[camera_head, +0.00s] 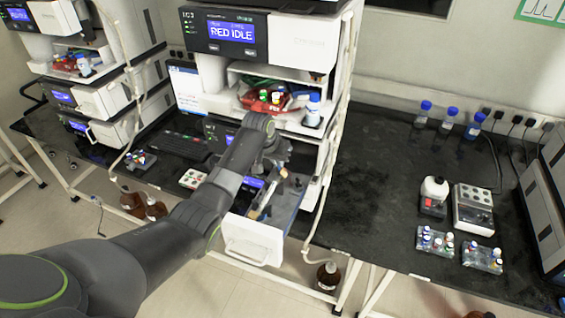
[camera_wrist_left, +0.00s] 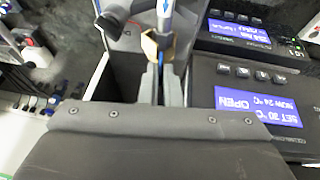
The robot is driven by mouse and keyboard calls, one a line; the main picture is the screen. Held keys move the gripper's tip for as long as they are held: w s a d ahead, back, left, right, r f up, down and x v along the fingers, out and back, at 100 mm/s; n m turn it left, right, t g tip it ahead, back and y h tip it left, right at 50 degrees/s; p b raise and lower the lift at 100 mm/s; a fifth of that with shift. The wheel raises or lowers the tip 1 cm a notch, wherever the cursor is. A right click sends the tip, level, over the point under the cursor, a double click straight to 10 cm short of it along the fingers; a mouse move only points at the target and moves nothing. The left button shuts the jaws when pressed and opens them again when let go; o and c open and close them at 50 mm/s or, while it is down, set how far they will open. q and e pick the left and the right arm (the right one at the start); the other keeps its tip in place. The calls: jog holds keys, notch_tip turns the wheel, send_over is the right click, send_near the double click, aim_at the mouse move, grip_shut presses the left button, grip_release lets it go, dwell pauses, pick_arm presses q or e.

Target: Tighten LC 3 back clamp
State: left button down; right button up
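The instrument stack with the "RED IDLE" display (camera_head: 232,32) stands in the middle of the head view. Its low column drawer (camera_head: 253,240) is pulled out with its white front toward me. A column with a blue arrow (camera_wrist_left: 165,22) and a tan, brass-like fitting (camera_wrist_left: 149,47) shows in the left wrist view; a light rod shows in the drawer (camera_head: 262,208). My left gripper (camera_head: 280,168) is over the drawer. Its two fingers (camera_wrist_left: 163,82) are close together by the fitting; whether they grip anything is unclear. The back clamp is not clearly distinguishable. My right gripper is out of view.
In the left wrist view, a display (camera_wrist_left: 258,105) reads OPEN, set 30 °C, now 24 °C. Bottles and vials stand on the stack's shelf (camera_head: 312,110). A brown bottle (camera_head: 328,275) is on the floor.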

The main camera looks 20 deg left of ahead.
pick_arm(q)
jog(key=shift+a+f+n+h+b, duration=0.35)
jog(key=shift+a+h, duration=0.35)
jog(key=shift+h, duration=0.2)
jog(key=shift+a+f+h+b, duration=0.35)
jog(key=shift+h+b, duration=0.3)
jog(key=shift+h, duration=0.25)
jog(key=h+b, duration=0.1)
jog(key=a+h+b, duration=0.1)
jog(key=b, duration=0.1)
jog(key=shift+f+n, duration=0.35)
jog(key=shift+a+h+b, duration=0.25)
jog(key=shift+h+b, duration=0.75)
jog(key=shift+b, duration=0.15)
jog(key=c, duration=1.6)
grip_release()
jog(key=shift+w, duration=0.1)
jog(key=shift+r, duration=0.1)
